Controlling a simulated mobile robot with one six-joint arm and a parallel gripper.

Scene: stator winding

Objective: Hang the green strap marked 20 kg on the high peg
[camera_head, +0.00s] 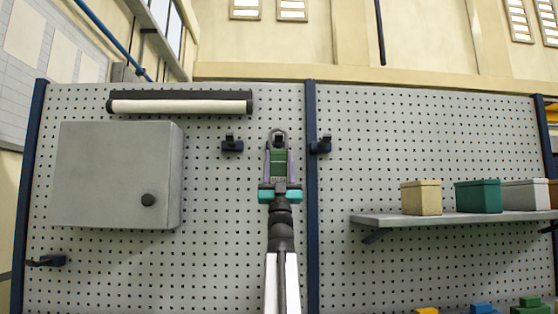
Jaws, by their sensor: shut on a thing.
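My gripper (278,164) is in the middle of the view, pointing up in front of the perforated panel. Its fingers stand on either side of a green strap (278,157) and are shut on it. A grey loop (278,133) stands upright at the strap's top end. No weight marking can be read. A dark peg (232,145) is on the panel left of the loop, and another dark peg (321,146) is to the right, by the blue post. Both are slightly lower than the loop's top and apart from it. Anything directly behind the strap and loop is hidden.
A grey cabinet (110,175) and a lamp (180,103) are on the panel at left. A low dark hook (47,261) is below. A blue post (312,225) stands close right of my arm. A shelf (450,218) with several boxes is at right.

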